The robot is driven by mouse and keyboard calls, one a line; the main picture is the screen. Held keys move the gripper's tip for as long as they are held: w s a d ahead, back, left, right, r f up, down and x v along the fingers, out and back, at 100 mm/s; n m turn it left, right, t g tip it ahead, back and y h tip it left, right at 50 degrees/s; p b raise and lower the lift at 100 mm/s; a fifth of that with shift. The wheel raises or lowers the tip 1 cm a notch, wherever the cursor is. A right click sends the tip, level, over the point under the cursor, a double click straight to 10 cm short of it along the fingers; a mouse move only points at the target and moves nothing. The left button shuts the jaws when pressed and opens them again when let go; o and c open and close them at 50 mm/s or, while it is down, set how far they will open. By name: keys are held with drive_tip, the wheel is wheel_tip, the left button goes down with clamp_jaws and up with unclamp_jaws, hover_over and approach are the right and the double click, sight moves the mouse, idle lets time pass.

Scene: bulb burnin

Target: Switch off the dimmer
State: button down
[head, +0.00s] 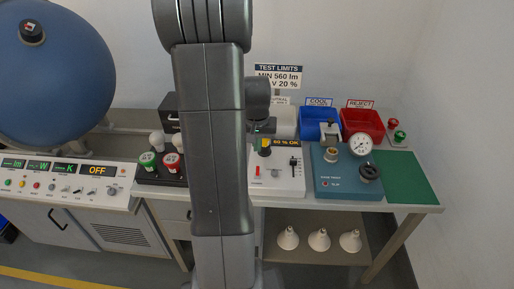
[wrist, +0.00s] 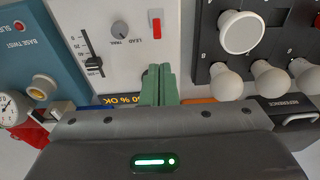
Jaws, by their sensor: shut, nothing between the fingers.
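The dimmer looks to be the white control box (head: 287,184), right of my arm in the head view, with a lit yellow display (head: 286,142) ending in "% OK". In the wrist view its panel (wrist: 125,60) carries a black slider (wrist: 92,66), a grey knob (wrist: 119,29) and a red rocker switch (wrist: 155,27). The red rocker also shows in the head view (head: 257,171). My gripper (wrist: 158,68) is shut and empty, its green fingers over the panel's edge beside the display. The tips point toward the red rocker and appear apart from it.
A blue tester (head: 340,183) with a gauge stands right of the dimmer. A dark socket block (wrist: 230,80) with several white bulbs lies on the other side. Blue (head: 319,116) and red (head: 362,121) bins stand behind. A green mat (head: 408,178) is clear.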

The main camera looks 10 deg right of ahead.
sight(257, 168)
drive_tip(key=f, duration=0.5)
drive_tip(key=w+f, duration=0.1)
drive_tip(key=f, duration=0.2)
drive_tip(key=shift+w+d+f+p, duration=0.1)
drive_tip(key=shift+d+f+p, duration=0.05)
drive_tip(key=shift+p, duration=0.2)
drive_tip(key=shift+b, duration=0.65)
drive_tip(key=shift+s+t+b, duration=0.2)
drive_tip(key=shift+t+b, duration=0.2)
drive_tip(key=shift+b, duration=0.3)
drive_tip(key=shift+s+b, duration=0.1)
drive_tip(key=shift+b, duration=0.65)
drive_tip(key=t+b, duration=0.1)
drive_tip(key=b, duration=0.1)
drive_tip(key=t+h+b, duration=0.1)
drive_tip(key=b, duration=0.1)
drive_tip(key=shift+s+a+b, duration=0.2)
drive_tip(key=shift+s+b, duration=0.15)
drive_tip(key=t+b, duration=0.1)
drive_tip(key=b, duration=0.4)
drive_tip(key=s+t+b, duration=0.1)
drive_tip(key=t+b, duration=0.1)
drive_tip(key=b, duration=0.4)
drive_tip(key=s+t+h+b, duration=0.1)
drive_tip(key=b, duration=0.4)
drive_tip(key=shift+s+a+b, duration=0.1)
drive_tip(key=shift+a+b, duration=0.2)
drive_tip(key=shift+b, duration=0.1)
drive_tip(key=shift+r+p, duration=0.45)
drive_tip(key=shift+r, duration=0.15)
